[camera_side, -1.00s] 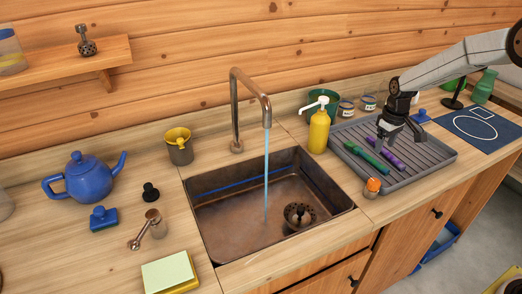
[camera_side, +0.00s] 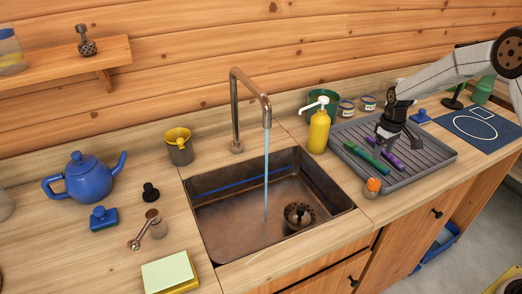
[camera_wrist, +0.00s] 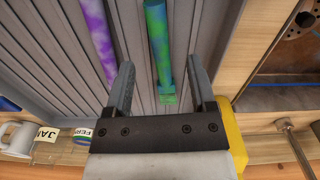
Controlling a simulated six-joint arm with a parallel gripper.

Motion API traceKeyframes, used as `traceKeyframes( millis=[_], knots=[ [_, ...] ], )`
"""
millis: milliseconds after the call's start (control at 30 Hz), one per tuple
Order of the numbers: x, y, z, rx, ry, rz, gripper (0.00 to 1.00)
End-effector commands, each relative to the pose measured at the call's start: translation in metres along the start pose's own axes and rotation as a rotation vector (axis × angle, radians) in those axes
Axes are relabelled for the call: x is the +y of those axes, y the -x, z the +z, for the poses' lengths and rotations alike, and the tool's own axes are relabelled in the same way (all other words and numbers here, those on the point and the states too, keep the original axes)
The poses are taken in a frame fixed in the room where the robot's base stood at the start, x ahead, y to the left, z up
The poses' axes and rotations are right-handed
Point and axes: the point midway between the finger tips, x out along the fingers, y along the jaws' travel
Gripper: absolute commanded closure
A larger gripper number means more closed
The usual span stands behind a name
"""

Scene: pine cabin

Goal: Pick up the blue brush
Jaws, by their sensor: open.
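Two small blue knobbed blocks that look like brushes show in the side view. One blue brush (camera_side: 103,218) sits on the left counter below the teapot; another blue block (camera_side: 420,116) sits behind the grey ribbed tray at the right. My gripper (camera_side: 381,150) is low over that tray, far from the left one. In the wrist view my gripper (camera_wrist: 160,80) is open, and a green stick marbled with blue (camera_wrist: 157,40) lies between its fingers. The green stick (camera_side: 366,158) lies on the tray beside a purple stick (camera_side: 393,160). Neither blue block is clear in the wrist view.
The grey tray (camera_side: 437,160) lies right of the sink (camera_side: 230,232), where water runs from the tap (camera_side: 236,115). A yellow soap bottle (camera_side: 319,132) and an orange-topped item (camera_side: 373,185) stand near the tray. A blue teapot (camera_side: 88,180) stands at the left.

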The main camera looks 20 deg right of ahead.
Motion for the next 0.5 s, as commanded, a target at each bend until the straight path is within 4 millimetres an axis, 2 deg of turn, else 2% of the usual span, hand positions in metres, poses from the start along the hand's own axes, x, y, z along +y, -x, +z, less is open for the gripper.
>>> traceKeyframes(
  millis=[500],
  knots=[
    [0.001, -0.048, -0.002, -0.001, 0.0, 0.0, 0.28]
  ],
)
